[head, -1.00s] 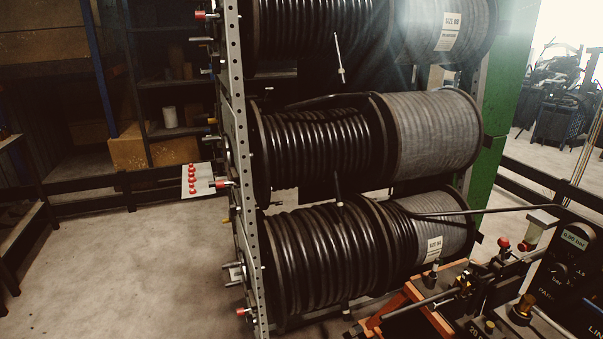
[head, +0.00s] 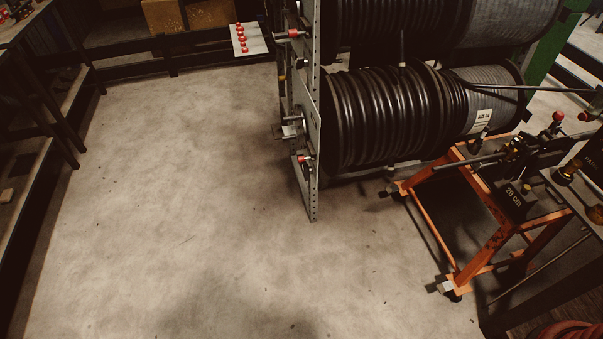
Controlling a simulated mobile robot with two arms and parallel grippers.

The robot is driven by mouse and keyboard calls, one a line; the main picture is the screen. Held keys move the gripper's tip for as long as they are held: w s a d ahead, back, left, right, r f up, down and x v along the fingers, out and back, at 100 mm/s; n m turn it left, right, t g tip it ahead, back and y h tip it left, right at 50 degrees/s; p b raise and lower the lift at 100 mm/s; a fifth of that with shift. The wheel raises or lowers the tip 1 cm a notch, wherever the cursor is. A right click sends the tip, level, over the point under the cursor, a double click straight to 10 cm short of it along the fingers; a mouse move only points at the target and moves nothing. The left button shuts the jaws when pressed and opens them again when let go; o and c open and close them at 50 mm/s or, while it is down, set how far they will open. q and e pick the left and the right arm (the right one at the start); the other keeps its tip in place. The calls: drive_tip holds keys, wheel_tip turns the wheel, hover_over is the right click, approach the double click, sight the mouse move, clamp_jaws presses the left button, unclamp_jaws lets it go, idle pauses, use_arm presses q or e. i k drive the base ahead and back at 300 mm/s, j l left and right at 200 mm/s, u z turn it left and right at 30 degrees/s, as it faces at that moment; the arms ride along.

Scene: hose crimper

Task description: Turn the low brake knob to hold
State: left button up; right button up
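The hose rack's grey perforated upright (head: 313,110) stands at the upper middle, seen from its left end. A small red-tipped knob (head: 303,160) sits low on its outer side, below a bare metal fitting (head: 290,128). Another red-tipped knob (head: 292,34) sits higher up. Which is the low brake knob cannot be read from labels; the lower one fits by height. Its setting is too small to tell. The lowest reel of black hose (head: 395,118) is right of the upright. Neither of my grippers is in view.
Bare concrete floor (head: 180,200) lies open left of and before the rack. An orange wheeled stand (head: 478,255) with a black "20 cm" block is at the right. A white plate with red knobs (head: 250,45) is behind. Dark benches (head: 35,150) line the left.

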sight(307, 171)
drive_tip(key=i+j+u, duration=0.6)
drive_tip(key=i+u, duration=0.15)
drive_tip(key=i, duration=0.3)
drive_tip(key=i+j+u, duration=0.1)
drive_tip(key=i+u, duration=0.25)
drive_tip(key=i, duration=0.2)
drive_tip(key=i+j+z, duration=0.2)
drive_tip(key=i, duration=0.25)
drive_tip(key=i+z, duration=0.2)
drive_tip(key=i, duration=0.3)
